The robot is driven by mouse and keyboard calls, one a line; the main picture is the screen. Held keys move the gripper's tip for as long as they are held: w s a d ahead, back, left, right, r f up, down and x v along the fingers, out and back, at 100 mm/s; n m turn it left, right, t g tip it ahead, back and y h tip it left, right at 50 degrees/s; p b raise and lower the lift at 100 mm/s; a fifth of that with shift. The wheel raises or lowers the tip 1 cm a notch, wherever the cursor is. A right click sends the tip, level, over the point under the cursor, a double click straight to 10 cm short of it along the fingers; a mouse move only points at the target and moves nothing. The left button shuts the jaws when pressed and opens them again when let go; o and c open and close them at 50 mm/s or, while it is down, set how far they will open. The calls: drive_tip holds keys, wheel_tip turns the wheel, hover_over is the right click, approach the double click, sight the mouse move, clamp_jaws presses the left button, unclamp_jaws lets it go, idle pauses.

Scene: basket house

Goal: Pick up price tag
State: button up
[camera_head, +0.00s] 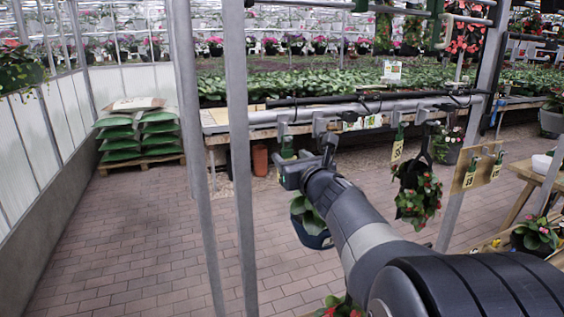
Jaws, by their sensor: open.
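A yellow price tag (397,145) with dark marks hangs below the metal rail (345,108), to the right of my gripper. Two more yellow price tags, one on the left (470,172) and one on the right (497,165), hang on a small wooden board at the right. Which tag is meant, I cannot tell. My gripper (290,168) is at the end of my arm, just below the rail at the picture's middle. It is open, and I see nothing between its fingers. My wrist partly hides it.
Potted plants hang near the arm, one below my gripper (312,222) and one with red flowers (418,190). Upright metal posts (237,140) stand close on the left. Green sacks (138,130) lie on a pallet at the back left. The brick floor (130,240) at left is clear.

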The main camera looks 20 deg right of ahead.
sight(288, 154)
drive_tip(key=shift+w+d+f+p, duration=0.1)
drive_tip(key=shift+w+p, duration=0.1)
drive_tip(key=shift+w, duration=0.9)
drive_tip(key=shift+w+d+f+p, duration=0.1)
drive_tip(key=shift+w+p, duration=0.05)
drive_tip(key=shift+w, duration=0.9)
drive_tip(key=shift+c, duration=0.4)
drive_tip(key=c, duration=0.3)
drive_tip(key=shift+c, duration=0.2)
